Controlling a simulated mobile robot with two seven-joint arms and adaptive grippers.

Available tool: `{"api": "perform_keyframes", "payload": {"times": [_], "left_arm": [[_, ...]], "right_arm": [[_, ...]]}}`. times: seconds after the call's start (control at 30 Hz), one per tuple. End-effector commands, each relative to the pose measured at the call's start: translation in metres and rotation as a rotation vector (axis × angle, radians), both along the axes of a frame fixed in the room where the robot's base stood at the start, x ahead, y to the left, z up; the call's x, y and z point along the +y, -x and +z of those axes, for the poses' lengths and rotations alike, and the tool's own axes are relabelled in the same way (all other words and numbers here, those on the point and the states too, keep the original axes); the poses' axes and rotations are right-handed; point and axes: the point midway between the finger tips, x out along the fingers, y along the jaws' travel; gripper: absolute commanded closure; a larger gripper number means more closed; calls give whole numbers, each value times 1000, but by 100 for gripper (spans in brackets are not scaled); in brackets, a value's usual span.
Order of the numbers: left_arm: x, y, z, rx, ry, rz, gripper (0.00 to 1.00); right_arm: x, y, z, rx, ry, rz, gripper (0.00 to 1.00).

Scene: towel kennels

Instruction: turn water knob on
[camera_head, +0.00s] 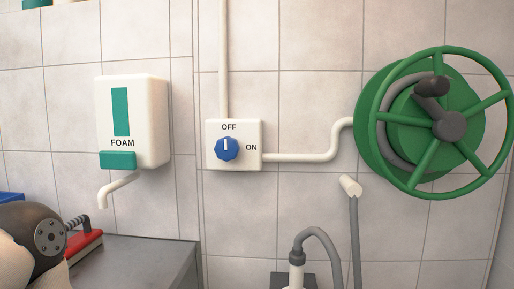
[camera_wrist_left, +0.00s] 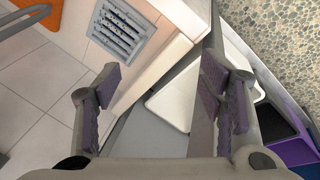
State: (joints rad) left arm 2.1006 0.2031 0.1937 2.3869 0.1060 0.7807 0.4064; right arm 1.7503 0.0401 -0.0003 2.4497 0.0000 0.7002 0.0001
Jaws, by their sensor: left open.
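The water knob (camera_head: 226,149) is blue, with a white mark that points up at OFF. It sits on a white wall plate (camera_head: 249,160), with OFF printed above the knob and ON to its right. My left gripper (camera_wrist_left: 160,88) shows in the left wrist view, its two fingers spread wide with nothing between them. The knob is not in that view, and the left gripper is not in the head view, where only part of my arm shows at the lower left. My right gripper is in neither view.
A white FOAM dispenser (camera_head: 132,120) hangs left of the knob. A green hose reel (camera_head: 436,125) is at the right. A grey counter (camera_head: 145,260) stands below left. The wrist view shows a wall grille (camera_wrist_left: 121,30) and purple bin (camera_wrist_left: 272,75).

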Motion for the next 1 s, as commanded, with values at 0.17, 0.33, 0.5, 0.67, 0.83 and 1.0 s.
{"api": "perform_keyframes", "payload": {"times": [0.17,0.33,0.5,0.67,0.83,1.0], "left_arm": [[-22,-122,91,-287,229,361,37],[-35,-222,248,-566,638,725,37],[-33,-254,410,-723,1106,954,37],[-28,-251,485,-756,1346,1023,37],[-28,-265,492,-757,1381,1036,37],[-34,-310,486,-755,1373,1037,37]], "right_arm": [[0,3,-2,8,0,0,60],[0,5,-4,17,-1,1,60],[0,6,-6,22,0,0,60],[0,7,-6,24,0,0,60],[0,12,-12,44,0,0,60],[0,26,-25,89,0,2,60]]}}
